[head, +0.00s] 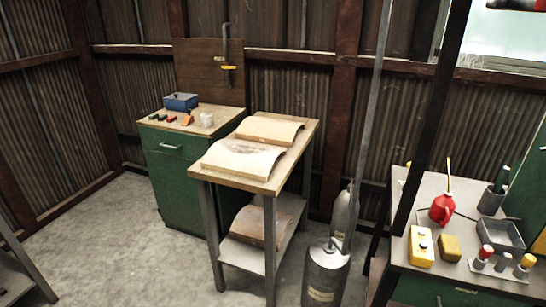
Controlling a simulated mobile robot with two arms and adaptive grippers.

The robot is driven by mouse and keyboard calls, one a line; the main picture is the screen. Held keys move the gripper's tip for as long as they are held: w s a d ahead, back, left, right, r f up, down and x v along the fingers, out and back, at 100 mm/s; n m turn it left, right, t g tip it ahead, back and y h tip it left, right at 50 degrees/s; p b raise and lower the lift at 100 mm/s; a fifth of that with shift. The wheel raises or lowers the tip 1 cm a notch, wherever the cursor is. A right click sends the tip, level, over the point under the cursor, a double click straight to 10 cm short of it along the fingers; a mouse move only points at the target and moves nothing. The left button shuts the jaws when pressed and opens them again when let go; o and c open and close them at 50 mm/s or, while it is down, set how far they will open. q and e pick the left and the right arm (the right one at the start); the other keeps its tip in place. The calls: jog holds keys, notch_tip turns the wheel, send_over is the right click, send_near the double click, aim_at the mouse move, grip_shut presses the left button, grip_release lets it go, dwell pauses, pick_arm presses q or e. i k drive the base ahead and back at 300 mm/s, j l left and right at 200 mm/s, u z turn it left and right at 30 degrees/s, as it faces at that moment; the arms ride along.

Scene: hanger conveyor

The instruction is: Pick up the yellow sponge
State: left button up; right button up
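A mustard-yellow block (449,247), which looks like the yellow sponge, lies on the right workbench top (405,193). Just left of it sits a brighter yellow box (421,245) with dark spots on its upper face. The two stand close together, with a narrow gap between them. Neither of my grippers shows in the head view.
A red oil can (442,208) stands behind the sponge. A grey tray (501,234) and several red- and yellow-topped items (485,253) are to its right. A dark slanting post (433,120) rises before the bench. Grey cylinders (326,273) stand left of it.

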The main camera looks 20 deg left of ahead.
aim_at(449, 247)
jog(key=i+l, duration=0.45)
jog(key=l, duration=0.3)
jog(key=i+l, duration=0.25)
jog(key=l, duration=0.1)
